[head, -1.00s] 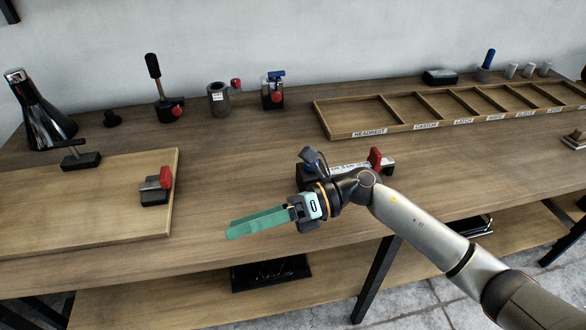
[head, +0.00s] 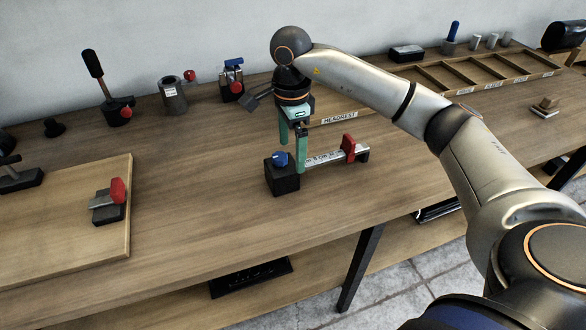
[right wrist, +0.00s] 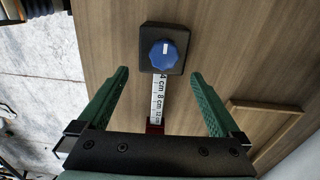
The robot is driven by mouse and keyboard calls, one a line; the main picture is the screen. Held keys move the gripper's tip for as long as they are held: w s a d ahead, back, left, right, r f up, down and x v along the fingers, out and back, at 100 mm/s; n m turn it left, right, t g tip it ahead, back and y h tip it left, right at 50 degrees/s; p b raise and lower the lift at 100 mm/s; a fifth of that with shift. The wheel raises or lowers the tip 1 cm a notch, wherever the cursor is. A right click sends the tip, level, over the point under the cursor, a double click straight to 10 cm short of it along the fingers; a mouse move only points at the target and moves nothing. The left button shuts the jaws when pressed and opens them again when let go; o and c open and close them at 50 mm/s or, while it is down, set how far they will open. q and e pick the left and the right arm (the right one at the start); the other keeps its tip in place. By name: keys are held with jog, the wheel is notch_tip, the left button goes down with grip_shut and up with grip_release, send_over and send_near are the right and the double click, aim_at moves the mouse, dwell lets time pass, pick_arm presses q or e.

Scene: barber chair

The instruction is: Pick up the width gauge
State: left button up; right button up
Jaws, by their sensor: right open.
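The width gauge lies on the wooden bench, with a black block (head: 284,180) topped by a blue knob at its left end. Its white scale bar (head: 322,158) runs right to a red-and-black jaw (head: 349,147). My right gripper (head: 293,150) points down over the gauge, open and empty, its green fingers near the block end of the bar. In the right wrist view, the blue knob (right wrist: 164,54) and the scale bar (right wrist: 158,98) show between the two spread fingers (right wrist: 160,75). I cannot tell whether the fingertips touch anything. My left gripper is not in view.
A wooden board (head: 70,215) with a red-handled clamp (head: 108,203) lies left. Several tools and fixtures line the back, including a black-handled lever (head: 105,90). A labelled compartment tray (head: 340,118) stands behind my arm. Bare bench lies between the board and the gauge.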

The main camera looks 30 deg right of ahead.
aim_at(292, 161)
notch_tip(292, 161, down, 8)
jog(key=shift+w+d+r, duration=0.1)
jog(key=shift+d+r, duration=0.05)
jog(key=shift+r, duration=0.05)
jog(key=shift+c, duration=0.2)
jog(key=shift+r, duration=0.1)
grip_shut()
dwell(0.6)
